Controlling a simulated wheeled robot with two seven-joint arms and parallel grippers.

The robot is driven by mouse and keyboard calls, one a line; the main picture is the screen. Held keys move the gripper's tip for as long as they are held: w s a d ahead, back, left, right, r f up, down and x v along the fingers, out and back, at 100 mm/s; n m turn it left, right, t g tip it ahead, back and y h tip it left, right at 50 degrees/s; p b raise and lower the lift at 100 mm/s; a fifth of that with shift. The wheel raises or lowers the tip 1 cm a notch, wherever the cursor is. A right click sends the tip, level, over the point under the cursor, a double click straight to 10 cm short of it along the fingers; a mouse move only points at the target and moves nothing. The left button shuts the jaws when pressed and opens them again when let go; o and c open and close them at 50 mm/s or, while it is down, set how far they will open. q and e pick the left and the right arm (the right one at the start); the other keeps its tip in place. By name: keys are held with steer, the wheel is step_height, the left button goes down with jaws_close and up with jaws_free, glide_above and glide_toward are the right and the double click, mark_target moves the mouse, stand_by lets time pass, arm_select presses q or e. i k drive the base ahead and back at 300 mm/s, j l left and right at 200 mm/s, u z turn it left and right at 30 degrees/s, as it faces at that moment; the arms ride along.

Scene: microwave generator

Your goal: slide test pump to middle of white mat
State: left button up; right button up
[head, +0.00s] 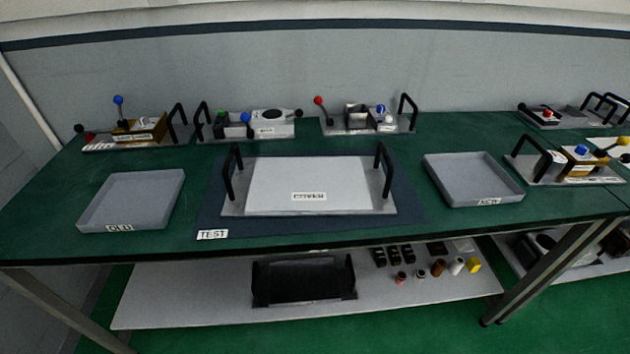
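A flat white panel (308,183) lies at the middle of the green table, on a grey plate (233,207) with a black upright handle at each side. A small label with blurred lettering sits on the panel, and the rest of it is bare. The plate rests on a dark blue mat (412,212) marked "TEST". I cannot tell which thing is the test pump; several handled units stand along the back, including one with a blue knob and grey-white body (270,128). Neither of my grippers shows.
Back units include a gold-brown one (150,130) and a red-knobbed one (345,130). A lower shelf (190,295) holds a black tray and small items.

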mark_target(564, 167)
steer(key=z, duration=1.65)
